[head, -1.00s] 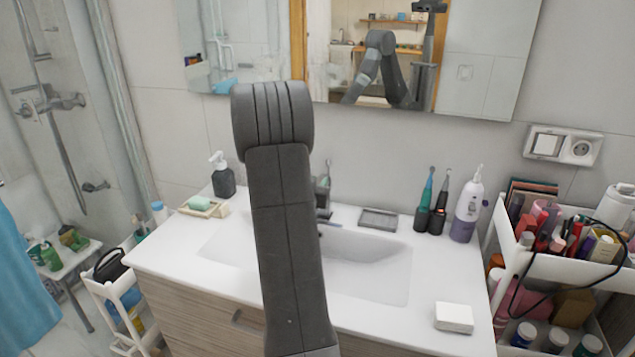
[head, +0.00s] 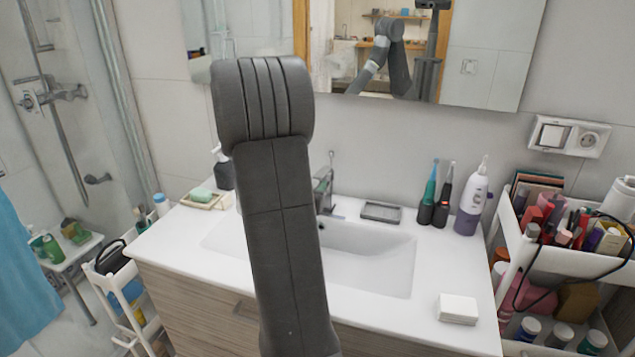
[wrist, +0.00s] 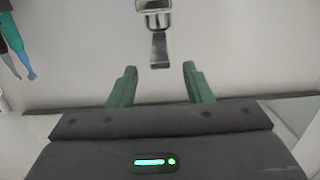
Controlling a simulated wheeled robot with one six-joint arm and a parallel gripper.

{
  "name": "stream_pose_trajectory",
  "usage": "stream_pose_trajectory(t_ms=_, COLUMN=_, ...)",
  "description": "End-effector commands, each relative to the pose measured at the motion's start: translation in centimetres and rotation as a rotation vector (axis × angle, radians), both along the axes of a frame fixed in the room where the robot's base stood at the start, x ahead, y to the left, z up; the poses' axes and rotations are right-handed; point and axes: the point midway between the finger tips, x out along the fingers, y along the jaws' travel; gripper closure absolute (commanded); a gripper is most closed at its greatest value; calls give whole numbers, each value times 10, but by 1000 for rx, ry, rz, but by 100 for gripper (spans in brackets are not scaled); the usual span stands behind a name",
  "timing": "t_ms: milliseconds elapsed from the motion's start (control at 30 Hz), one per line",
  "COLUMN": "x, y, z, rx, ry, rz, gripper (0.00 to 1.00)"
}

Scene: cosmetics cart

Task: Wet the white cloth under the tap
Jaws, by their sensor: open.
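The white cloth (head: 457,308) looks like a small folded white block lying on the front right of the white counter. The tap (head: 323,190) stands at the back of the sink (head: 370,262), partly hidden behind my arm in the head view. In the wrist view the chrome tap (wrist: 158,22) shows at the top centre, beyond my fingertips. My gripper (wrist: 159,72) has two green fingers, spread apart with nothing between them. In the head view my gripper is hidden behind my arm. The cloth does not show in the wrist view.
A grey soap dish (head: 381,212), two electric toothbrushes (head: 433,205) and a white and purple bottle (head: 471,203) stand at the back right. A green soap on a tray (head: 201,196) is at the left. A crowded cart (head: 575,262) is beside the counter's right end.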

Motion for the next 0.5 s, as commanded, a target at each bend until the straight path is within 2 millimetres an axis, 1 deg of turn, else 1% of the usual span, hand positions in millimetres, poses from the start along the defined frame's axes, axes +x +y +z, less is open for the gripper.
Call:
stream_pose_trajectory(t_ms=33, x=-11, y=5, z=0, rx=1, ry=-1, rz=3, gripper=55)
stream_pose_trajectory(t_ms=200, x=-39, y=13, z=3, rx=1, ry=-1, rz=2, gripper=55)
stream_pose_trajectory(t_ms=333, x=-51, y=17, z=4, rx=1, ry=0, rz=1, gripper=55)
stream_pose_trajectory(t_ms=500, x=-56, y=18, z=5, rx=0, ry=1, rz=0, gripper=55)
